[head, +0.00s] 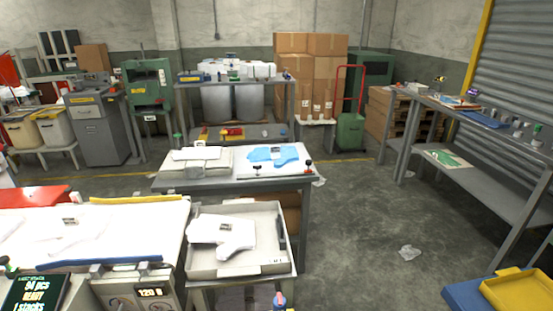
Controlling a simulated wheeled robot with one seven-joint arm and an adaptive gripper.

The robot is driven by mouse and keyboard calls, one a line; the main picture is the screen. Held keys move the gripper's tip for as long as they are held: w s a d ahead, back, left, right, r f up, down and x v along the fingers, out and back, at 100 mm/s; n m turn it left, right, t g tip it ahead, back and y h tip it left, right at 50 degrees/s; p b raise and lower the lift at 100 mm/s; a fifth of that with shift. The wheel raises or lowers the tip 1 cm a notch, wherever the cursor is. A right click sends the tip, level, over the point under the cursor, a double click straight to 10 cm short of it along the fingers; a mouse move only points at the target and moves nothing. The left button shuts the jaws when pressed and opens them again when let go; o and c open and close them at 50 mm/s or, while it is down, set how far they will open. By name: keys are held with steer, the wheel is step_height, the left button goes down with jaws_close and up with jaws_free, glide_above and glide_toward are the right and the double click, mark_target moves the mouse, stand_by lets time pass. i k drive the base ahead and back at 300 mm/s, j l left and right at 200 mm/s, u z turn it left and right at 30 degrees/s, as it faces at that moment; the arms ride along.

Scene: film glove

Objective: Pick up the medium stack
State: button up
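Several film glove stacks show in the head view, and I cannot tell which is the medium one. A white glove-shaped stack (228,236) lies in a pale grey tray (238,270) at the front centre. A blue glove stack (268,154) lies on a white sheet on the grey table behind it. A white stack or sheet (197,154) lies on that table's left part. More white film with a small dark label (70,221) lies on the white bench at the left. My gripper is not in view.
A shelf bench (480,118) runs along the right. A yellow tray (518,291) is at the front right. Floor (365,225) right of the centre table is mostly clear.

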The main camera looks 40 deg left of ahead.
mark_target(70, 229)
steer(key=u, duration=2.6)
steer(key=i+j+z, duration=0.25)
steer(key=i+j, duration=0.2)
steer(key=i+j+z, duration=0.15)
steer(key=j, duration=0.25)
steer(key=i+j+z, duration=0.1)
steer(key=i+j, duration=0.15)
steer(key=i+j+z, duration=0.15)
steer(key=j, duration=0.3)
steer(key=i+j+z, duration=0.1)
steer(key=j, duration=0.25)
steer(key=i+j+z, duration=0.15)
steer(key=j, duration=0.25)
steer(key=i+j+z, duration=0.1)
steer(key=j, duration=0.3)
steer(key=i, duration=0.1)
